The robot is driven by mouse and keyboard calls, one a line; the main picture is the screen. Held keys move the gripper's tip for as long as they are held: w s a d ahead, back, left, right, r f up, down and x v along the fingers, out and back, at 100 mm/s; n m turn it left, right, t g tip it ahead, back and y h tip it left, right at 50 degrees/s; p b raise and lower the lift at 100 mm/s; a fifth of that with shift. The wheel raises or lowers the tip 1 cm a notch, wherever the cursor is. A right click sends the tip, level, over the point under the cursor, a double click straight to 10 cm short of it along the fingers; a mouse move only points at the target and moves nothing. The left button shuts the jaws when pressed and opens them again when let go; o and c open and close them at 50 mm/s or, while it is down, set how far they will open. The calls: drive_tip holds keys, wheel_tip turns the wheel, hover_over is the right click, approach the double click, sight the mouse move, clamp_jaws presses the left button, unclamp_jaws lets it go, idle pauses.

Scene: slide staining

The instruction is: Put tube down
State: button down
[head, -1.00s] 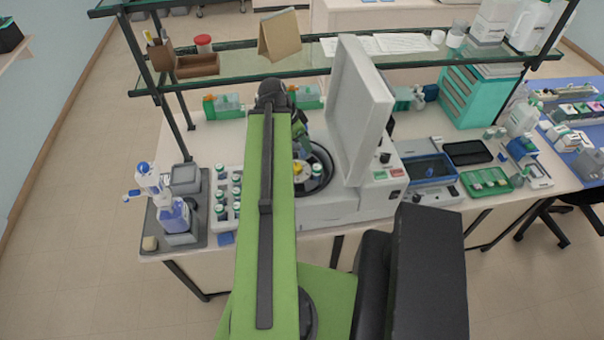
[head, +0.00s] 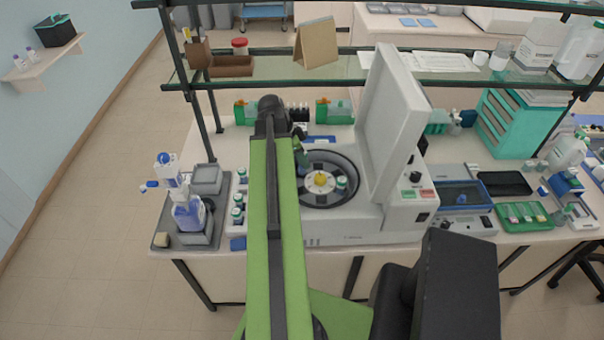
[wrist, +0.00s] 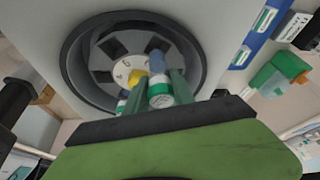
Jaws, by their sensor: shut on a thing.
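My gripper (wrist: 158,84) is shut on a tube (wrist: 160,94) with a blue body, white label and green-and-white end, held between two green fingers in the wrist view. The gripper also shows in the head view (head: 302,158), over the left part of the open centrifuge's (head: 375,215) round bowl. The held tube is not clear there. The rotor (head: 322,195) has a yellow hub (head: 320,179) and dark slots. Another green-capped tube (head: 341,183) stands in the rotor, right of the hub. I cannot tell whether the held tube touches a slot.
The raised centrifuge lid (head: 390,120) stands right of the bowl. A tube rack (head: 238,208) is left of my arm, partly hidden. A grey tray with bottles (head: 190,215) stands farther left. A glass shelf (head: 345,66) crosses above the bench.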

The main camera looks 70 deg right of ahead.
sight(301, 167)
drive_tip(key=shift+w+f, duration=0.15)
drive_tip(key=shift+w, duration=0.25)
wheel_tip(301, 167, down, 5)
drive_tip(key=b, duration=0.4)
drive_tip(key=shift+s+b, duration=0.1)
drive_tip(key=shift+b, duration=0.3)
drive_tip(key=c, duration=1.1)
unclamp_jaws()
drive_tip(key=shift+r+p, duration=0.35)
drive_tip(key=shift+r, duration=0.05)
drive_tip(key=p+v, duration=1.1)
drive_tip(key=v, duration=0.1)
drive_tip(key=shift+r, duration=0.15)
